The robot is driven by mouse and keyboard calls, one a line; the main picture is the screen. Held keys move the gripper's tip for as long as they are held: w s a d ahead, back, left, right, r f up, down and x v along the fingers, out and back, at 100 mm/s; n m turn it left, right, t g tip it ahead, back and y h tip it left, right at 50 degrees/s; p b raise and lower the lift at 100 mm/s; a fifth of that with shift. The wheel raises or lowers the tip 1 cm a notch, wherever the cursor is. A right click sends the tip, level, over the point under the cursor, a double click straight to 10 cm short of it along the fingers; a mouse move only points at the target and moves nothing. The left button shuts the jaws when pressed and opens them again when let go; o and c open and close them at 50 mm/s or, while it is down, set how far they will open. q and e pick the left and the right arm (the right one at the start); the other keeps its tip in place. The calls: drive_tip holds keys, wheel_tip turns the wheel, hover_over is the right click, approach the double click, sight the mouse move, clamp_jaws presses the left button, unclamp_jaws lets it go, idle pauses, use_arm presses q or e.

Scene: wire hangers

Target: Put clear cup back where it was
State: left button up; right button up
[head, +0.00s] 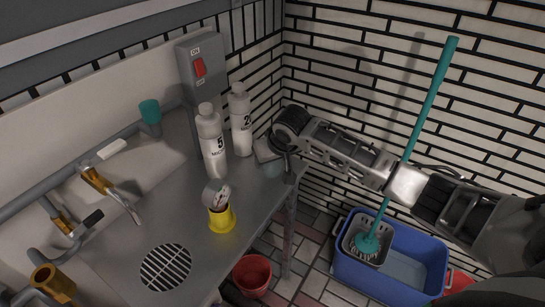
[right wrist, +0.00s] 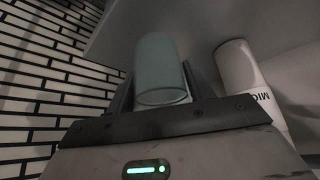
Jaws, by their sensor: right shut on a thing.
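The clear cup (right wrist: 160,70), pale and greenish, stands between the fingers of my right gripper (right wrist: 163,88) in the right wrist view. The gripper is shut on it. In the head view my right gripper (head: 270,157) is at the right back corner of the metal counter (head: 255,200), just right of the white bottles. Only a small pale part of the cup (head: 272,169) shows there, mostly hidden by the gripper. I cannot tell whether the cup touches the counter. My left gripper is not in view.
Two white bottles (head: 212,145) (head: 240,122) stand close left of my right gripper. A yellow cup (head: 221,219) holding a grey-and-white item, a teal cup (head: 150,112) and a drain grille (head: 166,267) are further left. A red bucket (head: 252,275) and blue mop bucket (head: 345,272) stand below.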

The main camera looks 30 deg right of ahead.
sight(272, 167)
wheel_tip(272, 167, down, 3)
drive_tip(key=shift+r, duration=0.1)
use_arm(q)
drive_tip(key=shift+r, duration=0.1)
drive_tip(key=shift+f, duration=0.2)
use_arm(e)
drive_tip(key=shift+f, duration=0.2)
drive_tip(key=o, duration=1.1)
drive_tip(key=shift+s+r, duration=0.2)
drive_tip(key=shift+r, duration=0.25)
use_arm(q)
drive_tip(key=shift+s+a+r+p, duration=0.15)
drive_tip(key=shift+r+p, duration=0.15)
drive_tip(key=shift+p, duration=0.4)
use_arm(e)
drive_tip(key=v, duration=1.1)
drive_tip(key=shift+s+r, duration=0.1)
drive_tip(key=shift+r, duration=0.05)
